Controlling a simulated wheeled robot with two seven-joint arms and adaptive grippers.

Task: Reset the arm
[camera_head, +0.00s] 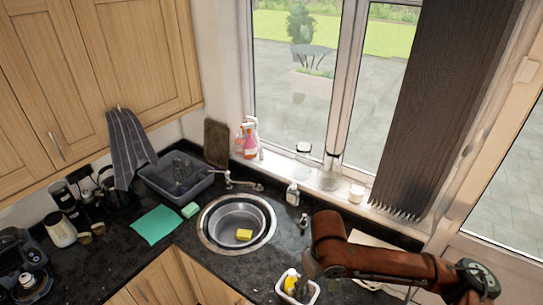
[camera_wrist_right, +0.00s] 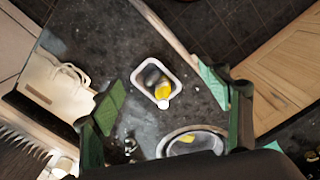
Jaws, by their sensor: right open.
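My right arm comes in from the right in the head view, in reddish brown. My right gripper (camera_head: 316,284) is over the counter at the bottom, by a small white tray (camera_head: 283,290) that it partly hides. In the right wrist view, the green fingers of my right gripper (camera_wrist_right: 160,82) are wide apart with nothing between them. The white tray (camera_wrist_right: 154,60) shows beyond them on the counter, holding a yellow item (camera_wrist_right: 163,88) and dark grey items. My left gripper is not in view.
A round sink (camera_head: 204,236) with a yellow sponge (camera_head: 244,235) is left of my right arm. A window and hanging blind border the back.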

